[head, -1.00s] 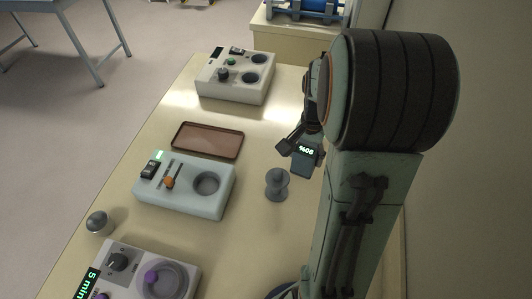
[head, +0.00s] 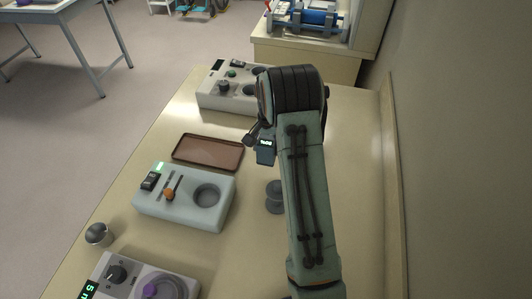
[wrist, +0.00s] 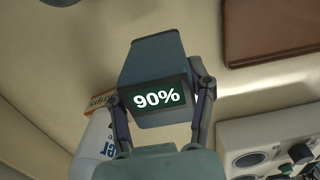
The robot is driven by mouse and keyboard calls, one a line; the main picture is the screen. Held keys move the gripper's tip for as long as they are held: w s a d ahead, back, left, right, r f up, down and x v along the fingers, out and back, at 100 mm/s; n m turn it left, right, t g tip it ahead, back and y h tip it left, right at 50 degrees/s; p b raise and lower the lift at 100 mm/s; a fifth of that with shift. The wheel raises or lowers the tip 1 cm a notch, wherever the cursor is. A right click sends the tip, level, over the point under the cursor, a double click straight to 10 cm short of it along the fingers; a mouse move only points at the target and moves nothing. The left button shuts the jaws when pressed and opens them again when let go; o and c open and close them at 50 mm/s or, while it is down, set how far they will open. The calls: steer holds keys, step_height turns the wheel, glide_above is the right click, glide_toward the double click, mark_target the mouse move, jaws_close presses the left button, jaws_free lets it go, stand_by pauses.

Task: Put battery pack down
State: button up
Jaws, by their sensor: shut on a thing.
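The battery pack (wrist: 155,62) is a dark blue-grey block with a lit display reading 90%. My gripper (wrist: 160,95) is shut on it, one finger on each side, in the wrist view. In the head view the battery pack (head: 265,152) hangs from my gripper (head: 262,138) above the table, just right of the brown tray (head: 208,163). The tray is empty and also shows at the upper right of the wrist view (wrist: 270,30). My arm hides part of the table.
A pale device with an orange slider (head: 185,196) stands in front of the tray, and a white device with knobs (head: 226,98) behind it. A grey spool-shaped object (head: 273,197) stands by my arm. A white bottle (wrist: 95,140) shows in the wrist view. The table's right side (head: 360,190) is clear.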

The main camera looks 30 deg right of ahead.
mark_target(266, 154)
steer(key=shift+w+d+f, duration=0.2)
steer(key=shift+w+f, duration=0.15)
steer(key=shift+f, duration=0.15)
steer(key=shift+w+d+f, duration=0.15)
steer(key=shift+w+f, duration=0.2)
steer(key=shift+f, duration=1.6)
steer(key=shift+f, duration=0.15)
steer(key=o, duration=1.2)
steer(key=shift+o, duration=0.2)
